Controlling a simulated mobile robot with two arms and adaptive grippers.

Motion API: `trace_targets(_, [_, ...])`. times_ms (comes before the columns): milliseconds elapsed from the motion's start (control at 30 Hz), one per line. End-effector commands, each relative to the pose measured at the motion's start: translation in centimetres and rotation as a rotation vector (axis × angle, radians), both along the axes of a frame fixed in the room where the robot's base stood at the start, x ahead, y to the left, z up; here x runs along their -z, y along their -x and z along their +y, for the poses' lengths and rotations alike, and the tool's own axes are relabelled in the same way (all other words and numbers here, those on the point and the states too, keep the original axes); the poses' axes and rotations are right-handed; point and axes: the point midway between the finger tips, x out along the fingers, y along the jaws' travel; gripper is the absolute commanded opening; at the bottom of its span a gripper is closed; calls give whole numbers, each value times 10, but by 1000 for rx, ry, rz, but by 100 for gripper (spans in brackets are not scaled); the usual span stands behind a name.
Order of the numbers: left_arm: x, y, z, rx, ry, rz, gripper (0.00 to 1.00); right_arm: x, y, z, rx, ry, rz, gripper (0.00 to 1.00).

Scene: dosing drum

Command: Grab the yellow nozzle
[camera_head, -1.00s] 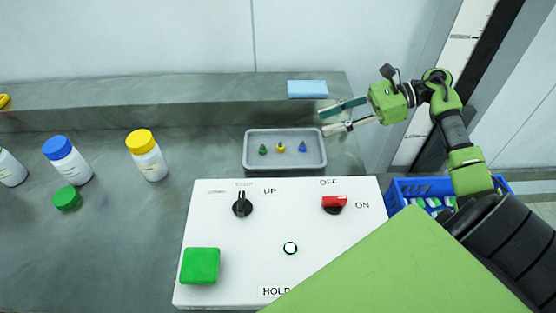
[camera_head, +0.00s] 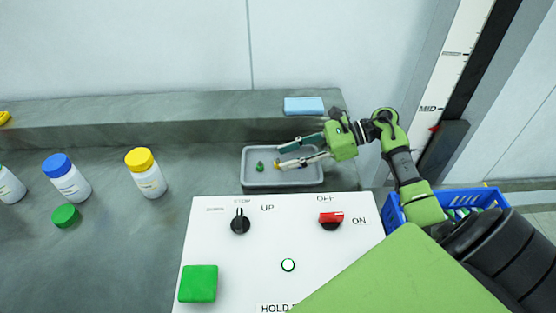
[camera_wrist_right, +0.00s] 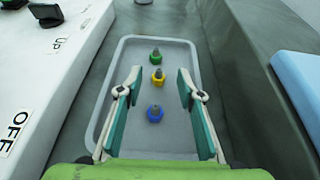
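The yellow nozzle (camera_wrist_right: 157,77) stands in the grey tray (camera_wrist_right: 122,60) between a green nozzle (camera_wrist_right: 155,55) and a blue nozzle (camera_wrist_right: 155,113). In the head view the yellow nozzle (camera_head: 277,163) shows just at the fingertips, partly covered, and the blue one is hidden behind the gripper. My right gripper (camera_head: 279,156) reaches over the tray from the right. In the wrist view its two fingers (camera_wrist_right: 158,80) are apart, with nothing held. The yellow nozzle lies in line with the gap, near the fingertips. My left gripper is not in view.
A white control box (camera_head: 270,225) with knobs and a green button (camera_head: 198,284) stands in front of the tray. A light blue block (camera_head: 304,106) lies behind it. A blue crate (camera_head: 392,215) is at the right. Bottles (camera_head: 146,174) stand at the left.

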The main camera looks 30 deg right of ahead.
Motion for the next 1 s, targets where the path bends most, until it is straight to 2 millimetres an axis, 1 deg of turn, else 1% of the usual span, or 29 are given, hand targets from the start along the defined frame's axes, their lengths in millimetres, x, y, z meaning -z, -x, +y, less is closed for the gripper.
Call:
trace_targets(33, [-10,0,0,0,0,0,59,-3,-3,8,0,-6,-1,34])
trace_targets(200, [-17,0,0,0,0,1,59,7,-12,25,0,-4,0,34])
trace_targets(300, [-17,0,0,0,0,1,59,11,-15,29,-1,-1,0,34])
trace_targets(500, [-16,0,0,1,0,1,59,12,-15,29,0,1,0,34])
trace_targets(533, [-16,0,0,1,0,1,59,12,-15,29,0,1,0,29])
trace_targets(633, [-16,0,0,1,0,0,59,12,-15,29,0,1,0,3])
trace_targets(1000, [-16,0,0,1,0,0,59,10,-15,28,0,1,0,3])
